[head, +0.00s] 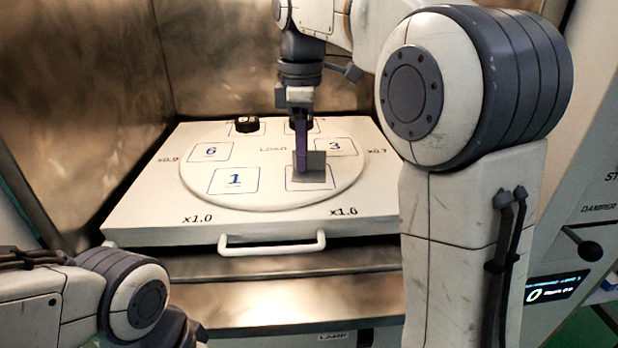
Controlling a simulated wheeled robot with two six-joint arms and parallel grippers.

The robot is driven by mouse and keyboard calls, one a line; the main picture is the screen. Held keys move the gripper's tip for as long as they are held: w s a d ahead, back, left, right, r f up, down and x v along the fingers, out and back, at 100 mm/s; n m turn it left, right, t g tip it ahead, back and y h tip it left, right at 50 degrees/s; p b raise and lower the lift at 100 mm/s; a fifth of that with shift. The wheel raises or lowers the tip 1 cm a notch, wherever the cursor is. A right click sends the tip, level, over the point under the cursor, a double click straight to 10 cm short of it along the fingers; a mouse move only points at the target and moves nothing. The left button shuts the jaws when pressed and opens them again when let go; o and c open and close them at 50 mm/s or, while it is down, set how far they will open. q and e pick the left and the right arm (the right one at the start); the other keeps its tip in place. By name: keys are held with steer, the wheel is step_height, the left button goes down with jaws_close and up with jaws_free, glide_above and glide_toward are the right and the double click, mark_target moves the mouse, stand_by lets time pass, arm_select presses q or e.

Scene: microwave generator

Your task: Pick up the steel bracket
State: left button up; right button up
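The steel bracket (317,161) is a small grey angled piece at the front right of the round turntable, over a marked square whose number it hides. My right gripper (299,168) reaches down from above with its fingers pointing at the turntable, at the left side of the bracket and overlapping it in the picture. The fingers line up one behind the other, so their gap is hidden. I cannot tell whether they grip the bracket. My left arm is folded at the lower left, and its gripper is out of view.
The turntable (272,197) has numbered squares and sits on a white tray (150,208) with a front handle (272,248). A small black object (247,125) stands at its back left. Metal walls enclose the tray. A control panel with a black lever (590,251) is at right.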

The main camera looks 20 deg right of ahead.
steer(key=shift+f, duration=0.3)
jaws_close()
steer(key=shift+r, duration=0.1)
stand_by(1.1)
